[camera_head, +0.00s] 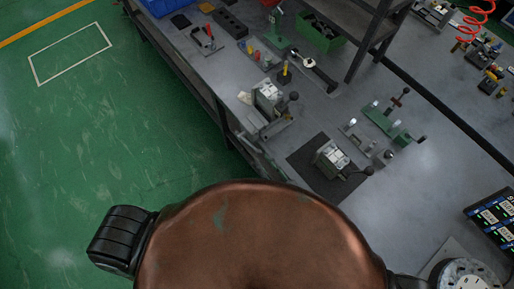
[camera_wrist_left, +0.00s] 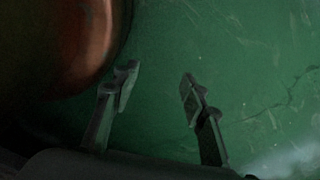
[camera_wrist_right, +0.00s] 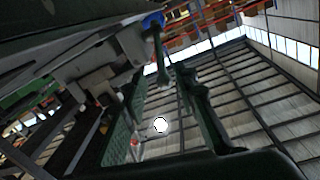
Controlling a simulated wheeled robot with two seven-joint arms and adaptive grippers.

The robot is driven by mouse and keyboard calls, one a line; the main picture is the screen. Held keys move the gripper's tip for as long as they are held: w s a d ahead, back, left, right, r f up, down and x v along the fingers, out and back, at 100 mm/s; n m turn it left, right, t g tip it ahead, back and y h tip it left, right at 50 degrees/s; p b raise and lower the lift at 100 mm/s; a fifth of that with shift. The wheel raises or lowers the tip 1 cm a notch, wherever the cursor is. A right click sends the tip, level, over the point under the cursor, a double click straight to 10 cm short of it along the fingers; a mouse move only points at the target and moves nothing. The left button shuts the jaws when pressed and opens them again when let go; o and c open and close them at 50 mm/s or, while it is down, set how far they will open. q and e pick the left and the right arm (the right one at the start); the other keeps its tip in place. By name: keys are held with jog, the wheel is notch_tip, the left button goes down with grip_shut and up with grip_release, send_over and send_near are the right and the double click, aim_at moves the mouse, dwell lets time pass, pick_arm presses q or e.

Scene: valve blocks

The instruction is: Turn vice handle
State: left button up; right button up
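On the bench in the camera_head view, one small vice (camera_head: 332,158) stands on a black mat and holds a pale metal block. A handle with a black ball knob (camera_head: 368,171) sticks out to its right. A second similar vice (camera_head: 268,98) stands near the bench's front edge, with a black ball knob (camera_head: 294,96) at its right. My left gripper (camera_wrist_left: 158,80) is open and empty above the green floor. My right gripper (camera_wrist_right: 162,76) appears open and empty, its left finger hard to make out. Neither gripper's fingers can be made out in the camera_head view.
A green clamp fixture (camera_head: 396,126) with handles stands right of the vices. A green bin (camera_head: 320,32), a clamp tool (camera_head: 314,68) and a shelf post (camera_head: 368,38) are behind. A dark display (camera_head: 494,218) is at right. Bare bench lies around (camera_head: 440,170).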

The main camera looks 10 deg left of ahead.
aim_at(253, 147)
jog(key=x, duration=0.7)
jog(key=shift+w+a+r, duration=0.15)
jog(key=shift+a+r, duration=0.05)
pick_arm(q)
jog(key=shift+s+r, duration=0.1)
jog(key=shift+s, duration=0.45)
pick_arm(e)
jog(key=shift+c, duration=0.3)
pick_arm(q)
jog(key=shift+w, duration=0.2)
pick_arm(e)
grip_shut()
jog(key=shift+a, duration=0.1)
